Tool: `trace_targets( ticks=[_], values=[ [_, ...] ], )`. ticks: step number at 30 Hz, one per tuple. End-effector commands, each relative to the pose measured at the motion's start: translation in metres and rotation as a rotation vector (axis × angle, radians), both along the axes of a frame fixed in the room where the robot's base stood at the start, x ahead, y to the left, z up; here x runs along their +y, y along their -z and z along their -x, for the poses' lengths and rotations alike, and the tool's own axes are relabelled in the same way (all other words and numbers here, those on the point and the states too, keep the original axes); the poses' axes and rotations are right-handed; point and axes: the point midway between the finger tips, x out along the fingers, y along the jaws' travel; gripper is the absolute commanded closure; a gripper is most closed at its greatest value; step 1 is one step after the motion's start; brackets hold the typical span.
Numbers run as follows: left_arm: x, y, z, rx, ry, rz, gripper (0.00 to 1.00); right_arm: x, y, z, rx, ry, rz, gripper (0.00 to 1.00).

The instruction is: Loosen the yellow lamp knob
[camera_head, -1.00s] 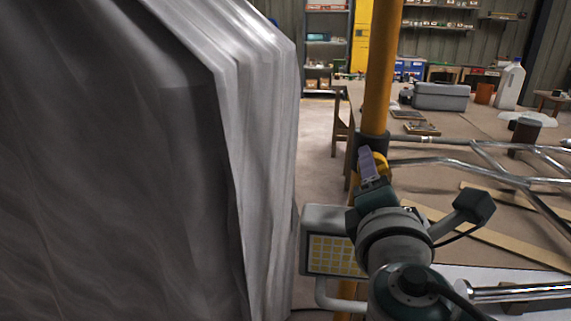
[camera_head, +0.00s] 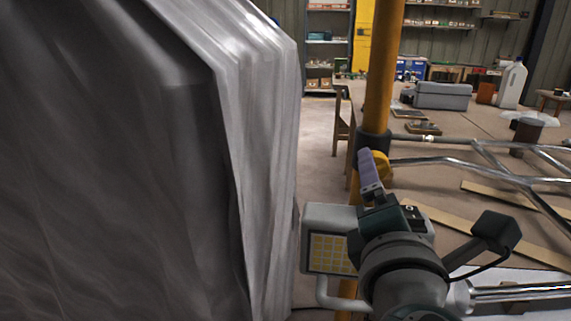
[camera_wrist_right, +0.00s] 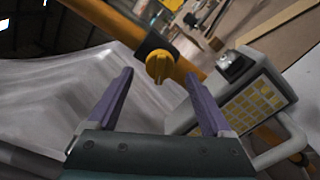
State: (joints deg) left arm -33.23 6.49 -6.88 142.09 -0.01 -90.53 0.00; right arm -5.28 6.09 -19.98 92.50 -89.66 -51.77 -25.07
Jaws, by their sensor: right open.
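The yellow lamp knob (camera_head: 383,165) sits on a black clamp collar (camera_head: 366,143) around the yellow pole. In the head view my right gripper (camera_head: 369,170) is just in front of the knob and partly covers it. In the right wrist view the knob (camera_wrist_right: 160,66) shows ahead, between and beyond the purple fingertips (camera_wrist_right: 160,80). The fingers are spread and empty, apart from the knob. The work lamp (camera_head: 328,240), pale with a yellow grid face, hangs beside the pole, below the gripper; it also shows right of the fingers in the wrist view (camera_wrist_right: 245,98). My left gripper is out of view.
A large grey sheet-covered block (camera_head: 150,170) fills the left side. The yellow pole (camera_head: 381,70) stands upright at the centre. Metal tubing (camera_head: 490,175) and wooden strips lie over the workbench on the right, with a grey case (camera_head: 443,96) further back.

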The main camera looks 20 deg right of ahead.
Motion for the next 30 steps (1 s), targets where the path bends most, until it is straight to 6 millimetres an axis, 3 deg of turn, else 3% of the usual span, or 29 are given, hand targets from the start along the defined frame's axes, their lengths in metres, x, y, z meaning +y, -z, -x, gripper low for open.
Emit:
trace_targets(
  ticks=[4, 10, 26, 30],
  values=[
    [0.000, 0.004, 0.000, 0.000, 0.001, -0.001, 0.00, 0.016, 0.002, 0.028, 0.003, 0.001, -0.001, 0.16],
    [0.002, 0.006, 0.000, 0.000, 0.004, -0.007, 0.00, 0.030, 0.001, 0.050, 0.002, 0.001, 0.000, 0.16],
    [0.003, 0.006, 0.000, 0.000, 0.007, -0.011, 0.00, 0.032, 0.000, 0.054, 0.000, 0.002, 0.001, 0.16],
    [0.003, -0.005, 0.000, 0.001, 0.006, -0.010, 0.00, 0.021, -0.004, 0.061, 0.004, 0.049, -0.091, 0.16]
  ],
)
